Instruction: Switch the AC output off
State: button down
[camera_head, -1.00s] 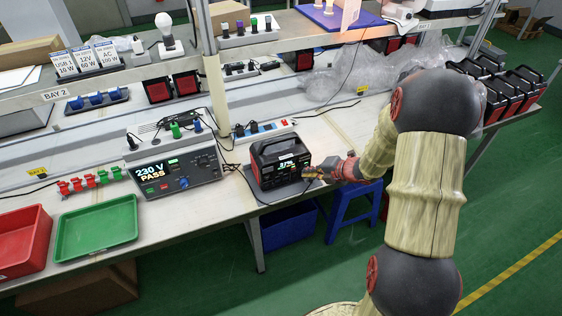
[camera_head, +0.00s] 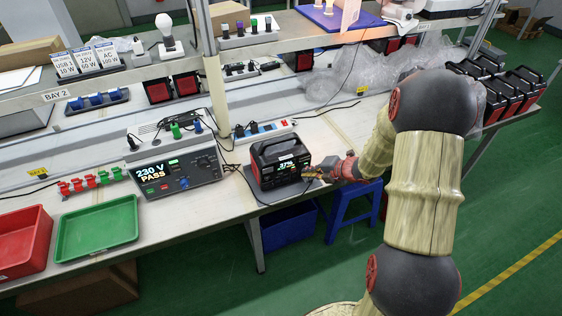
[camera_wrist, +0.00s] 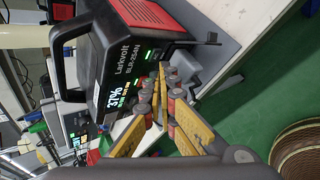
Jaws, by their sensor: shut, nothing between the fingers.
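The power station (camera_head: 280,163) is a black box with red side parts and a top handle, standing on a grey mat on the bench. Its lit screen reads 37% in the head view and also shows in the wrist view (camera_wrist: 115,98), beside the lettering "Larkvolt BLR-254N". My gripper (camera_head: 312,172) is at the front right of the station. In the wrist view my gripper (camera_wrist: 160,82) is shut and empty, its yellow fingers together in front of the station's front panel. The fingers hide part of that panel, and I cannot tell whether they touch it. The AC output button cannot be made out.
A tester (camera_head: 178,170) reading "230 V PASS" stands left of the station. A power strip (camera_head: 264,130) lies behind it. Green (camera_head: 97,228) and red (camera_head: 20,240) trays are at the left. Bubble wrap (camera_head: 345,75) and several black-red units (camera_head: 497,88) are at the right.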

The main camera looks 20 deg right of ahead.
jog(key=shift+w+p, duration=0.3)
jog(key=shift+w, duration=0.25)
dwell(0.6)
jog(key=shift+s, duration=0.85)
jog(key=s+p, duration=0.1)
jog(key=s, duration=0.5)
dwell(0.3)
jog(key=shift+d, duration=0.1)
dwell(0.5)
